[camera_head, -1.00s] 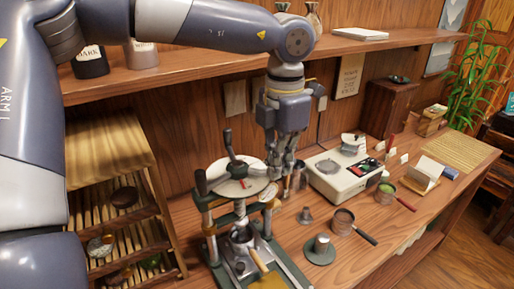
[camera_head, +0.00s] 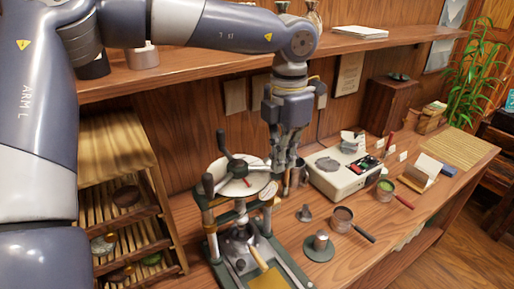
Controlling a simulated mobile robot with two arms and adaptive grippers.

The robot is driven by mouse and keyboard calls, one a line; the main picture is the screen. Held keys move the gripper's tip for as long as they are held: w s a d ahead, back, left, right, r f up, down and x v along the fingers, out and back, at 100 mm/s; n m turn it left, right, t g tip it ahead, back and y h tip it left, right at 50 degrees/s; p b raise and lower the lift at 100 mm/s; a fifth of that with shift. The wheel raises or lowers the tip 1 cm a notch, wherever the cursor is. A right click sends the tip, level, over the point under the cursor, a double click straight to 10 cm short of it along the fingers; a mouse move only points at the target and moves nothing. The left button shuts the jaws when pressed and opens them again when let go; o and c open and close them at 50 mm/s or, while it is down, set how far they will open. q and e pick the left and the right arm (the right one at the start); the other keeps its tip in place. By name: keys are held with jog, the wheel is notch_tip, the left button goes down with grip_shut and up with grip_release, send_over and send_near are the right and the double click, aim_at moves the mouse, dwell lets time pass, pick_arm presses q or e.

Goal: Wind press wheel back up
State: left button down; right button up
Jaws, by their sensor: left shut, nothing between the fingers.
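The press (camera_head: 211,243) stands on the table left of centre, with a pale round wheel (camera_head: 232,187) on top. Dark-knobbed handles stick out from the wheel, one up at the back (camera_head: 221,140) and one at the front left (camera_head: 208,184). My left gripper (camera_head: 281,168) points down at the wheel's right edge, with its fingers shut and nothing seen between them. It hides the wheel's right side, and I cannot tell whether it touches a handle. My right gripper is not in view.
A white scale (camera_head: 342,180) stands right of the press. A small weight on a green disc (camera_head: 319,248) and a dark-handled strainer (camera_head: 342,219) lie in front of it. A slatted rack (camera_head: 110,150) stands left. A shelf (camera_head: 190,70) runs above.

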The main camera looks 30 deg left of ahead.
pick_arm(q)
jog(key=shift+w, duration=0.15)
dwell(0.4)
notch_tip(320, 180, up, 8)
jog(key=s+p, duration=0.1)
jog(key=p, duration=0.3)
jog(key=shift+s+d+f+p, duration=0.2)
jog(key=shift+s+d+p, duration=0.05)
jog(key=shift+d+p, duration=0.15)
dwell(0.5)
jog(key=shift+f, duration=0.1)
